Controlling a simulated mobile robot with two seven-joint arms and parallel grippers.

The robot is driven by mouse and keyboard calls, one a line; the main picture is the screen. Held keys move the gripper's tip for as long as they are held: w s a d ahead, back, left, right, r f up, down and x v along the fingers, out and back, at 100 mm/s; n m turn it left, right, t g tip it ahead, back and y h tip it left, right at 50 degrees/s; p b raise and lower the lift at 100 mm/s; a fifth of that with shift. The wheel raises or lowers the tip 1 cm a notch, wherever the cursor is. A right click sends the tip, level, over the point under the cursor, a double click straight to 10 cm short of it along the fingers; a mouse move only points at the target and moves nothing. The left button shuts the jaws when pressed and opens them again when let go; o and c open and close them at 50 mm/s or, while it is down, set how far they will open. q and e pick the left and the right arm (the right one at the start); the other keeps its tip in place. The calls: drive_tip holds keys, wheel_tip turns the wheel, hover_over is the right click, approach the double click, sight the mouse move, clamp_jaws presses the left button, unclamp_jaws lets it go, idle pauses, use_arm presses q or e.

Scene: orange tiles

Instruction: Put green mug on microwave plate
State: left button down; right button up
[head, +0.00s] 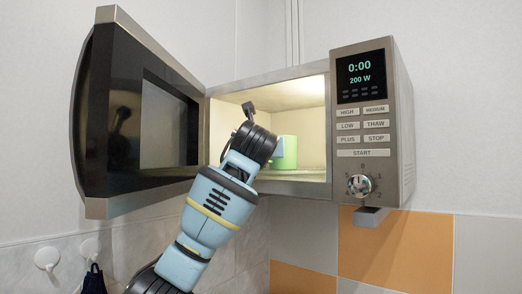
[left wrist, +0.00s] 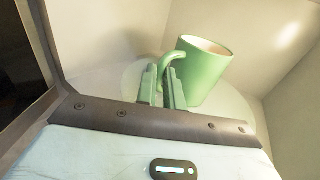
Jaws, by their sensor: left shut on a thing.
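The green mug (head: 288,152) is inside the open microwave (head: 268,82) and looks upright. It also shows in the left wrist view (left wrist: 206,72), with its handle toward my gripper. My left gripper (left wrist: 163,84) is shut on the mug's handle. In the head view its wrist reaches through the doorway and hides part of the mug's left side. The round, pale microwave plate (left wrist: 133,77) is under the mug in the left wrist view. I cannot tell whether the mug's base touches the plate. My right gripper is not in view.
The microwave door (head: 132,120) is swung open to the left, close beside my arm. The control panel (head: 365,110) is on the right, reading 0:00 and 200 W. The cavity walls enclose the mug. White hooks (head: 47,258) hang on the wall at lower left.

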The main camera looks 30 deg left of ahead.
use_arm(q)
drive_tip(key=shift+s+r, duration=0.1)
drive_tip(key=shift+r, duration=0.05)
drive_tip(key=c, duration=2)
unclamp_jaws()
drive_tip(key=shift+f, duration=0.25)
drive_tip(key=o, duration=0.5)
drive_tip(key=shift+r, duration=0.15)
drive_tip(key=shift+s+d, duration=0.1)
drive_tip(key=shift+d, duration=0.05)
drive_tip(key=v, duration=1.1)
drive_tip(key=shift+s+d, duration=0.1)
drive_tip(key=shift+s, duration=0.2)
